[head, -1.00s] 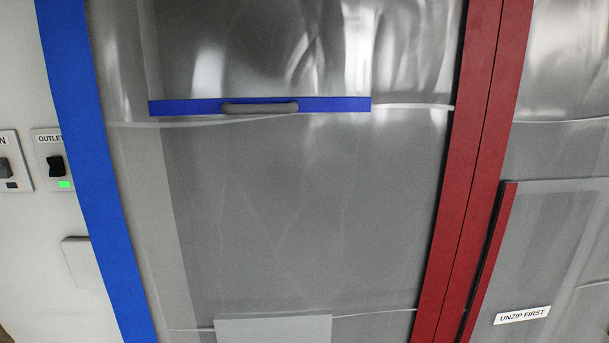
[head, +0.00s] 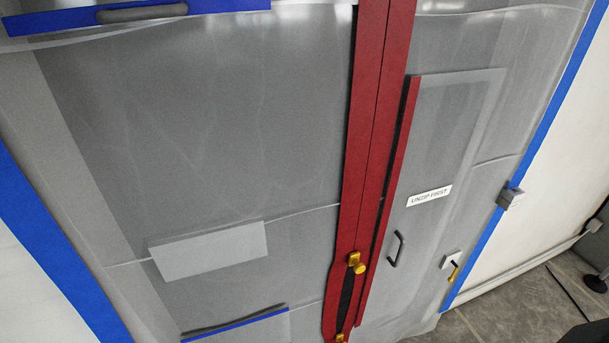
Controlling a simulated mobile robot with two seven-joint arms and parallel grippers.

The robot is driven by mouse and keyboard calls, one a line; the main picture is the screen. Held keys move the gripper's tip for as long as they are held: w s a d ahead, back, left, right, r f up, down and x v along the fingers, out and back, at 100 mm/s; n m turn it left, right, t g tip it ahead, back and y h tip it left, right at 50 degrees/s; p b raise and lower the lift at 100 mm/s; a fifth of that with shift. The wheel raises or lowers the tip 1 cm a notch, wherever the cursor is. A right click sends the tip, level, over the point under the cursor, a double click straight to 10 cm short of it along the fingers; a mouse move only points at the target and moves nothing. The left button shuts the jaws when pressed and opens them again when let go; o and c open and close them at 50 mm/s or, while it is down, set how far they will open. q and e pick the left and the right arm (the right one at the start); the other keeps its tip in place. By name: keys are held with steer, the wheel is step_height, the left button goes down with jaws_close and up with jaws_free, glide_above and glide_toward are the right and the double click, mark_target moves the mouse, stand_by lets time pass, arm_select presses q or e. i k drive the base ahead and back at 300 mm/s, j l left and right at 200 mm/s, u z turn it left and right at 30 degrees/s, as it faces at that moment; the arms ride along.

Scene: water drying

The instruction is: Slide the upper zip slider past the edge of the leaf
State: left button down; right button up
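The red zip strip (head: 372,130) runs down the plastic sheet, right of the middle. The upper zip slider (head: 354,259) is a yellow-gold piece on the strip's lower part, with a round gold knob (head: 361,269) beside it. A second gold slider (head: 340,338) is lower, at the picture's bottom edge. Between the two sliders the zip gapes as a dark slit (head: 346,295). The leaf (head: 447,150) is a translucent panel to the right of the strip, with a red left edge (head: 388,200) and a label reading "UNZIP FIRST". Neither gripper is in view.
A dark handle (head: 397,250) is on the leaf. A latch with a gold lever (head: 452,268) and a grey clip (head: 509,196) sit further right. Blue tape (head: 535,155) borders the sheet. Tiled floor (head: 500,315) shows at bottom right.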

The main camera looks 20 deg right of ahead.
mark_target(353, 258)
steer(key=z, duration=0.8)
steer(key=k+j, duration=0.1)
steer(key=k+z, duration=0.05)
steer(key=k, duration=0.05)
